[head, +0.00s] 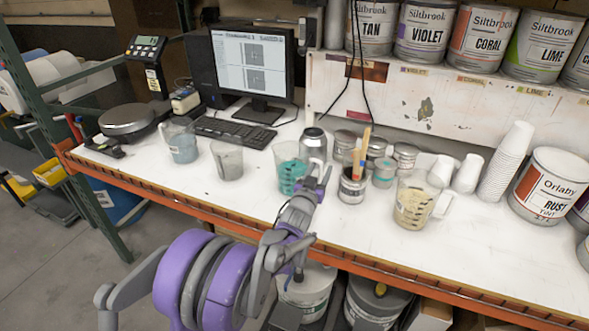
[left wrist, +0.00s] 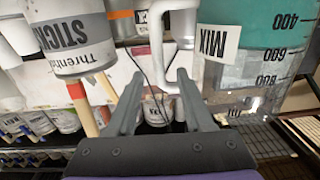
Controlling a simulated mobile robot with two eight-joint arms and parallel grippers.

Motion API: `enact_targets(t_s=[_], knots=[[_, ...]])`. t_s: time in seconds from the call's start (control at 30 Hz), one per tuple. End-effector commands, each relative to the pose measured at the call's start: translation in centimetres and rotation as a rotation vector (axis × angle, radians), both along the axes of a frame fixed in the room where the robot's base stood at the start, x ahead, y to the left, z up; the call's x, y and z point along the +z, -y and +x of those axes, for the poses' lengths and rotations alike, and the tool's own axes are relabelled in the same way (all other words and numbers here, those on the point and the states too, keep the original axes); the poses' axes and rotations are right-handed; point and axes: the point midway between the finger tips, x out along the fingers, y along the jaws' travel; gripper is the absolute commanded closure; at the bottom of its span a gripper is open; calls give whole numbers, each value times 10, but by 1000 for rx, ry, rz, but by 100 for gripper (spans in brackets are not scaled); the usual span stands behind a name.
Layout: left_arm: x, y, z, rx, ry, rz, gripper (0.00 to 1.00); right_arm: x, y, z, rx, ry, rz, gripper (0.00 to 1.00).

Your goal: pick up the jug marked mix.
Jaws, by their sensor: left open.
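The jug marked MIX (head: 287,172) is a clear measuring jug with teal liquid, on the white bench top left of my left gripper in the head view. In the left wrist view, which looks inverted, its MIX label and teal body (left wrist: 262,28) fill the right side. A pale loop that looks like its handle (left wrist: 160,50) lies ahead, between the lines of my fingers. My left gripper (left wrist: 158,78) is open and empty, close to the handle; contact cannot be told. In the head view the gripper (head: 319,172) partly covers the jug's right side. My right gripper is not in view.
A sticks can (head: 351,188) with wooden sticks stands close right. A silver can (head: 313,146) stands just behind. Other jugs (head: 180,140), (head: 227,160) stand left, and a jug with tan contents (head: 413,203) right. The front bench strip is clear.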

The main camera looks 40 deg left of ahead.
Motion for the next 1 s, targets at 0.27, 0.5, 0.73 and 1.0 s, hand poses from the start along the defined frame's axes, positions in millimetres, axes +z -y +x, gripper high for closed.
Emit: enact_targets(t_s=[0.27, 0.5, 0.73, 1.0], knots=[[0, -6, 19, 0, 0, 0, 48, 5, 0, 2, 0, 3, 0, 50], [0, -6, 19, 0, 0, 0, 66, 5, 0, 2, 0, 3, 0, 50], [0, -6, 18, 0, 0, 0, 100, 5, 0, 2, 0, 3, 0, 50], [0, -6, 18, 0, 0, 0, 100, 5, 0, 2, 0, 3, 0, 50]])
